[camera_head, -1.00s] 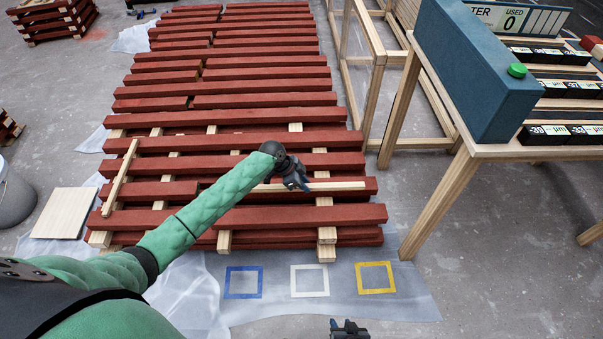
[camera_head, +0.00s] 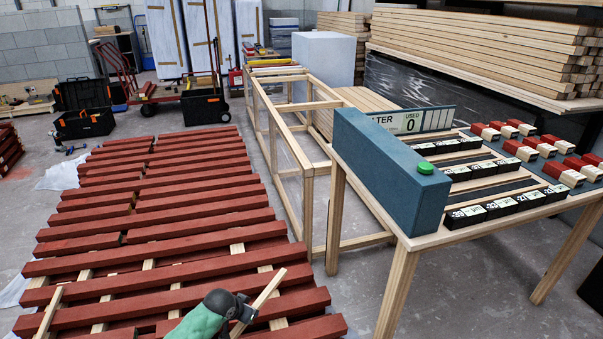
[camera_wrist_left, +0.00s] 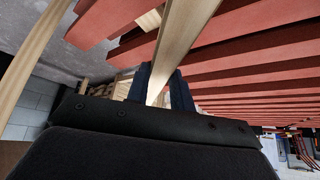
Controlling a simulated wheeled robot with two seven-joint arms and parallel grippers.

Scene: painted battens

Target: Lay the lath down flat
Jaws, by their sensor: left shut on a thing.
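The lath (camera_head: 266,294) is a pale bare-wood strip in my left gripper (camera_head: 244,313), over the near right part of the red battens (camera_head: 190,203). It slants up and to the right in the head view, and its near part is hidden by the gripper. In the left wrist view, the lath (camera_wrist_left: 185,35) runs between the two dark fingers of my left gripper (camera_wrist_left: 160,88), which are shut on it. I cannot tell whether the lath touches the battens. My right gripper is not in view.
Another pale strip (camera_head: 48,314) lies across the battens at left. A wooden table (camera_head: 396,290) stands at right, with a blue box (camera_head: 385,165) with a green button, and several black blocks. An open wooden frame (camera_head: 309,190) stands between battens and table.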

